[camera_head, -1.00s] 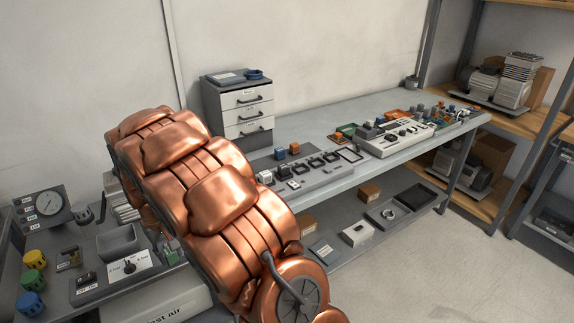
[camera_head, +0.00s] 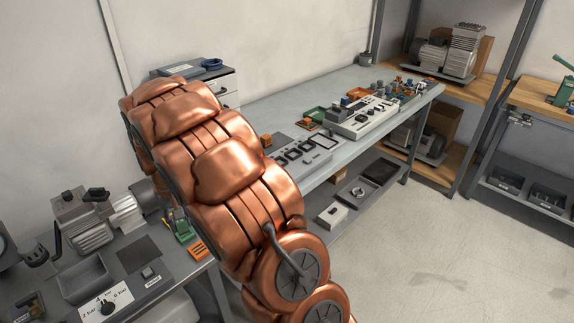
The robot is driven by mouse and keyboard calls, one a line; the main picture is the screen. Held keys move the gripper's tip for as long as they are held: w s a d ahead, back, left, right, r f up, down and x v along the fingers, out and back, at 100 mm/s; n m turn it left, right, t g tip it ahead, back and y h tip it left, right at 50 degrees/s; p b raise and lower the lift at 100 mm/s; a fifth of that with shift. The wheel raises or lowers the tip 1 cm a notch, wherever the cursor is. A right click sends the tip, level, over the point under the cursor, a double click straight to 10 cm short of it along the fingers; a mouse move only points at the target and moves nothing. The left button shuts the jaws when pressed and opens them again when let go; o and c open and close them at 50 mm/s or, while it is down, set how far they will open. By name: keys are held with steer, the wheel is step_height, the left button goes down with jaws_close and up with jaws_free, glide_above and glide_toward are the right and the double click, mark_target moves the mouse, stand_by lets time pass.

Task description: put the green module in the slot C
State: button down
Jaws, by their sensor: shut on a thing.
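My copper-coloured arm fills the middle of the view; my gripper is not visible, so what it holds cannot be seen. A slot panel (camera_head: 318,158) with several dark square frames lies on the far bench, partly hidden by my arm. Its letters are too small to read, so I cannot tell which slot is C. A small green piece (camera_head: 181,229) shows beside my arm on the near bench at left; I cannot tell whether it is the green module. An orange block (camera_head: 266,141) stands near the panel, at my arm's edge.
Open floor (camera_head: 430,250) lies at right.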

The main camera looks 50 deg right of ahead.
steer(key=s+d+r+m, duration=0.1)
steer(key=d+m, duration=0.2)
steer(key=d, duration=0.2)
steer(key=s+d+r+m, duration=0.1)
steer(key=d+m, duration=0.2)
steer(key=d, duration=0.3)
steer(key=s+d+r+m+b, duration=0.1)
steer(key=d+m, duration=0.2)
steer(key=d, duration=0.2)
steer(key=shift+s+d+r, duration=0.2)
steer(key=shift+d, duration=0.15)
steer(key=s+d+r+m, duration=0.3)
steer(key=s+d+m, duration=0.3)
steer(key=d, duration=0.5)
steer(key=shift+m, duration=0.3)
steer(key=shift+w+d+f+p, duration=0.3)
steer(key=shift+w+d+p, duration=0.4)
steer(key=shift+w+d, duration=1.1)
steer(key=shift+w+d+f+p, duration=0.3)
steer(key=shift+w+d+p, duration=0.45)
steer(key=shift+w+d, duration=1.1)
steer(key=shift+w+d+f+p, duration=0.3)
steer(key=shift+w+d+p, duration=0.4)
steer(key=shift+w+d, duration=1.1)
steer(key=shift+d, duration=0.2)
steer(key=shift+s+f+p, duration=0.1)
steer(key=shift+f+p, duration=0.85)
steer(key=shift+f, duration=0.8)
steer(key=shift+f+b, duration=0.3)
steer(key=shift+f, duration=0.05)
